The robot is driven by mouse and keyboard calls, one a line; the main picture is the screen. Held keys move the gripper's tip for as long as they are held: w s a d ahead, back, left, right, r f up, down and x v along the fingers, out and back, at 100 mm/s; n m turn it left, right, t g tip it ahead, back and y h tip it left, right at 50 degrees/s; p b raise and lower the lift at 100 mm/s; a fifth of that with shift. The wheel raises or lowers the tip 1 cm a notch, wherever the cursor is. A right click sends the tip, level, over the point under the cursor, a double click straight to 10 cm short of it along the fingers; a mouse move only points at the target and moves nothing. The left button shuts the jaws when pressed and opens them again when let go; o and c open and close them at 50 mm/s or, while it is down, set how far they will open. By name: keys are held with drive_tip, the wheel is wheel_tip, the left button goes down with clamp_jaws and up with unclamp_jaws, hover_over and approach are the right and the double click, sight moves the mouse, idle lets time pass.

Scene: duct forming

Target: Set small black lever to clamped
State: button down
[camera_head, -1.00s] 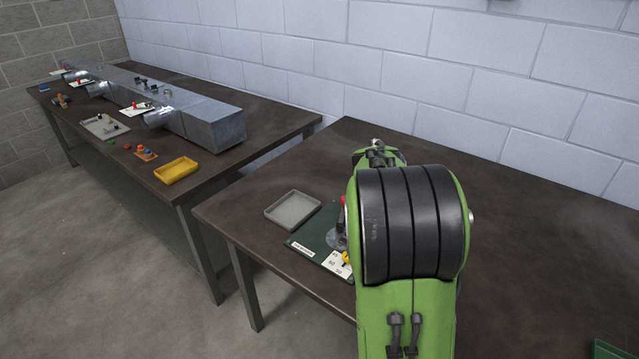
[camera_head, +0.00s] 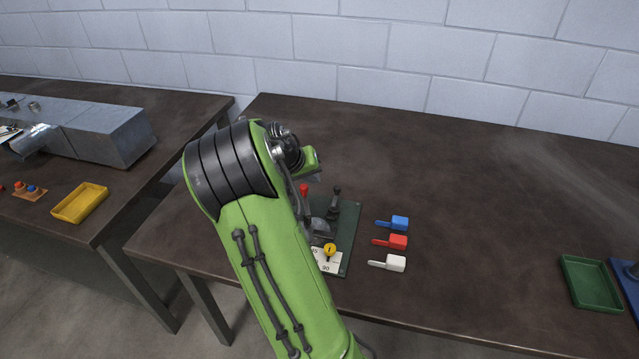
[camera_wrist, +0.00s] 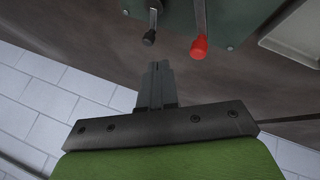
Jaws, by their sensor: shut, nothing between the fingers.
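The small black lever (camera_head: 336,196) stands on the right part of a dark green base plate (camera_head: 347,238) on the near table. In the wrist view the black lever's knob (camera_wrist: 149,38) is just beyond my fingertips and slightly left, with a gap between. A larger red-knobbed lever (camera_head: 304,190) stands left of it and shows to the right in the wrist view (camera_wrist: 199,47). My gripper (camera_wrist: 157,66) is shut and empty, short of both knobs. In the head view my arm hides the gripper and part of the plate.
A yellow knob (camera_head: 330,250) sits by a white marked card (camera_head: 326,264) on the plate. Blue (camera_head: 398,223), red (camera_head: 397,241) and white (camera_head: 393,263) handled pieces lie right of it. A green tray (camera_head: 590,284) is far right. The table behind the pieces is clear.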

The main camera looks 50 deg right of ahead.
drive_tip(key=b, duration=0.2)
approach(336, 196)
drive_tip(key=d+f, duration=0.1)
drive_tip(key=w+d+f, duration=0.1)
drive_tip(key=d+f, duration=0.1)
drive_tip(key=shift+w+d+f, duration=0.15)
drive_tip(key=shift+w+f, duration=0.15)
drive_tip(key=shift+f, duration=0.1)
